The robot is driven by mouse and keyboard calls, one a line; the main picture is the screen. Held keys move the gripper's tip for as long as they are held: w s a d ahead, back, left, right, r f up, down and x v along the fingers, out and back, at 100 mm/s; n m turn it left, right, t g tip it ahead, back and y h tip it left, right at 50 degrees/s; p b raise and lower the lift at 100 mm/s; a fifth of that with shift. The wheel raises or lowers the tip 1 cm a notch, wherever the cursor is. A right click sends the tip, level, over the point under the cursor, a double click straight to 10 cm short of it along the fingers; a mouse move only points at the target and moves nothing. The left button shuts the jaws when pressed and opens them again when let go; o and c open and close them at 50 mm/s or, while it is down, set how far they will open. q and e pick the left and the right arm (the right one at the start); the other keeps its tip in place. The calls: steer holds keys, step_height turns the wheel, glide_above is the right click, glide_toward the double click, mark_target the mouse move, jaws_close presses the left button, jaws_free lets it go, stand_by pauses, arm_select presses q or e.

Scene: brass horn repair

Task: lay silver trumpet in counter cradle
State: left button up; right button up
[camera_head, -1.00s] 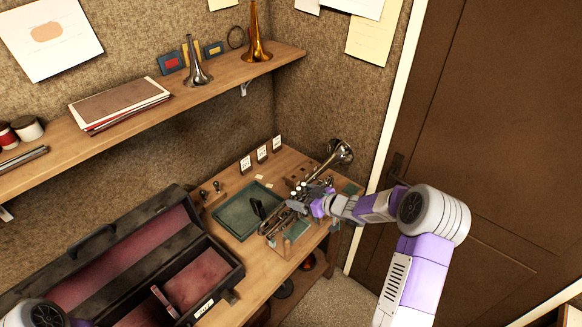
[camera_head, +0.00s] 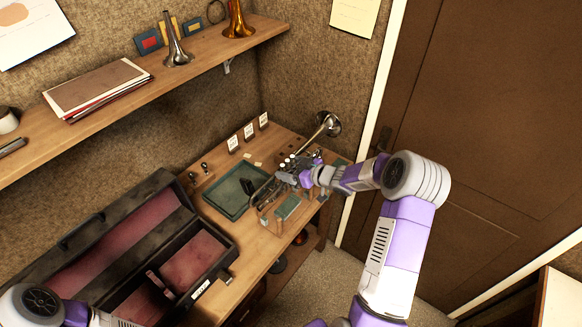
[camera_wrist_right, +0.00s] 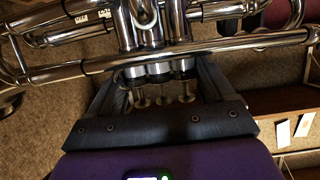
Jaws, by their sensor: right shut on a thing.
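The silver trumpet (camera_head: 328,126) is above the right part of the counter in the head view, its bell pointing up and right. My right gripper (camera_head: 299,173) is shut on it near the valves. In the right wrist view my gripper (camera_wrist_right: 160,82) has a finger on each side of the valve casings, and the silver trumpet tubes (camera_wrist_right: 200,47) cross in front. A small stand with a green pad (camera_head: 288,207), perhaps the counter cradle, is just in front of and below the trumpet. I cannot tell whether they touch. My left arm shows at the lower left; its gripper does not.
A green tray (camera_head: 222,207) lies left of the trumpet. An open case with red lining (camera_head: 194,262) fills the counter's left. Small white cards (camera_head: 248,132) stand at the back. A shelf (camera_head: 205,58) with horn bells overhangs the wall side.

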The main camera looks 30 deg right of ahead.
steer(key=shift+w+f+b, duration=0.1)
steer(key=shift+f+b, duration=4)
steer(key=shift+f, duration=1.5)
steer(key=shift+f+b, duration=0.35)
steer(key=shift+f, duration=0.1)
steer(key=o, duration=1.6)
steer(key=shift+f, duration=0.2)
steer(key=v, duration=0.7)
steer(key=shift+s+r, duration=0.3)
